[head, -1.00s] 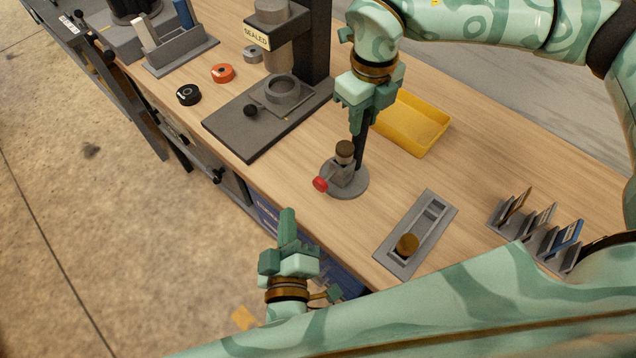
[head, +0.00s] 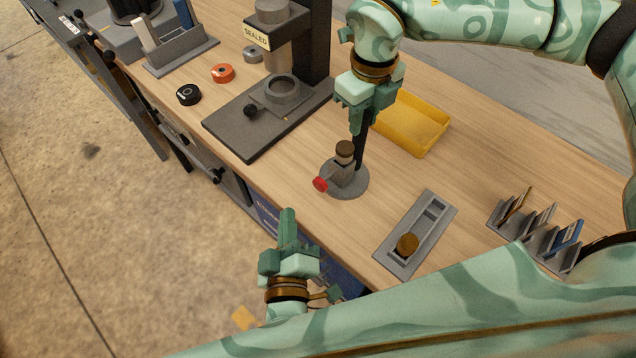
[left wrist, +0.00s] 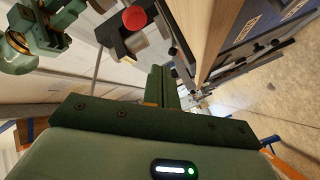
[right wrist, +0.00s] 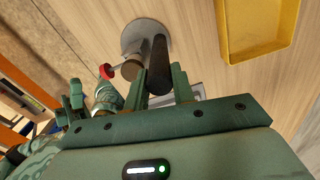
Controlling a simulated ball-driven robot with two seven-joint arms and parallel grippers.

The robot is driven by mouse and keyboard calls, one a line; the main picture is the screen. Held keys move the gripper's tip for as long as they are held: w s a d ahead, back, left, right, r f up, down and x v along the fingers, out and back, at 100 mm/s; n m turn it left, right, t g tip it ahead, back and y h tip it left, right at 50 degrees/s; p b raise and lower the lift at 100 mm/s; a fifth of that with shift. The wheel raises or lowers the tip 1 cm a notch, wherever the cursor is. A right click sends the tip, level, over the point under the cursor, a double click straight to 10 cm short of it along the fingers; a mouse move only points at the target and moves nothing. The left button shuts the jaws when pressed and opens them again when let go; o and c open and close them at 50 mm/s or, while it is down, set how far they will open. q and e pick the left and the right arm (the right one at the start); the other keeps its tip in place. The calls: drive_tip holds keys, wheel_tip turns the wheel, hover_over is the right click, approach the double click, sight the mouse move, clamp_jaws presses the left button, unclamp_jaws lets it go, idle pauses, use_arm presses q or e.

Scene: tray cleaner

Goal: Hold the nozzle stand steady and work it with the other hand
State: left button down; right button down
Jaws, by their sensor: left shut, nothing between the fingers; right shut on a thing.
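The nozzle stand has a round grey base (head: 350,184), a black post (head: 359,149), a grey nozzle body with a brown top (head: 345,150) and a red knob (head: 320,184). It stands upright near the table's front edge. My right gripper (head: 358,130) points down and is shut on the black post; the right wrist view shows the post (right wrist: 156,66) between its fingers. My left gripper (head: 287,222) is shut and empty, in front of the table edge and apart from the stand. The red knob also shows in the left wrist view (left wrist: 134,18).
A yellow tray (head: 411,123) lies behind the stand. A grey slotted plate with a brown knob (head: 407,244) and a card rack (head: 537,230) are to the right. A dark press (head: 268,115) stands at left, near an orange disc (head: 222,73) and a black disc (head: 188,95).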

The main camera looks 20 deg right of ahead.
sight(327, 178)
idle(0.6)
use_arm(q)
drive_tip(key=s+a, duration=0.1)
drive_tip(key=a, duration=0.2)
drive_tip(key=shift+s+a, duration=0.15)
drive_tip(key=shift+s, duration=0.25)
drive_tip(key=shift+w+d, duration=0.75)
drive_tip(key=shift+d, duration=0.55)
drive_tip(key=shift+w+d, duration=0.7)
drive_tip(key=shift+d, duration=0.55)
drive_tip(key=shift+w+d, duration=0.75)
drive_tip(key=shift+d, duration=0.55)
drive_tip(key=shift+w+d, duration=0.1)
drive_tip(key=shift+d, duration=0.05)
drive_tip(key=shift+w+d, duration=0.1)
drive_tip(key=shift+d, duration=0.1)
